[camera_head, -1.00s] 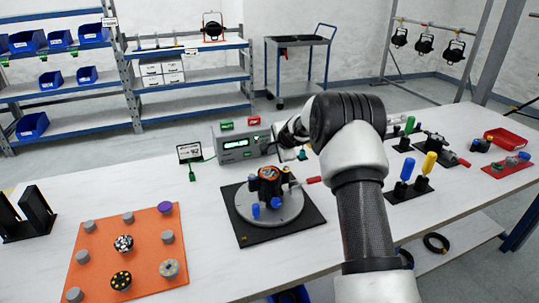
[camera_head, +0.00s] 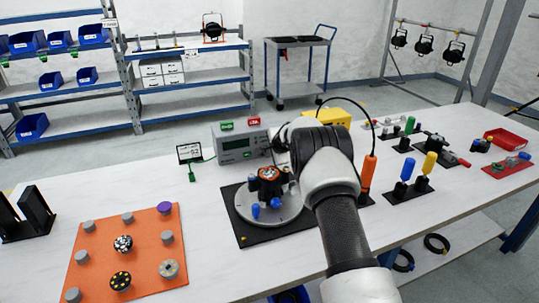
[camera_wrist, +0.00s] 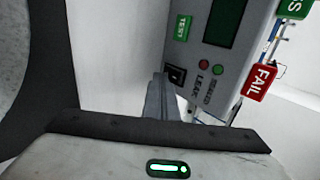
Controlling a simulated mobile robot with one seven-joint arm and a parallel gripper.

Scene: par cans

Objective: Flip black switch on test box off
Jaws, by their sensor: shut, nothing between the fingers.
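The test box (camera_head: 240,143) is a grey box at the back of the table, with a display, a green tag and a red tag on top. In the wrist view the test box (camera_wrist: 225,62) fills the upper right, with its dark, blank display (camera_wrist: 221,20) and dull lamps. The black switch (camera_wrist: 176,77) is at the lower edge of its front panel; which way it is tipped is hard to tell. My gripper (camera_wrist: 158,88) is shut and empty, its grey fingers just beside the switch; contact is unclear. In the head view my arm hides the gripper.
A round grey fixture on a black mat (camera_head: 247,232) stands in front of the box. An orange mat (camera_head: 95,262) with several pucks lies left. A small sign (camera_head: 190,153) stands left of the box; a yellow case (camera_head: 325,117) and orange-handled tool (camera_head: 368,172) are right.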

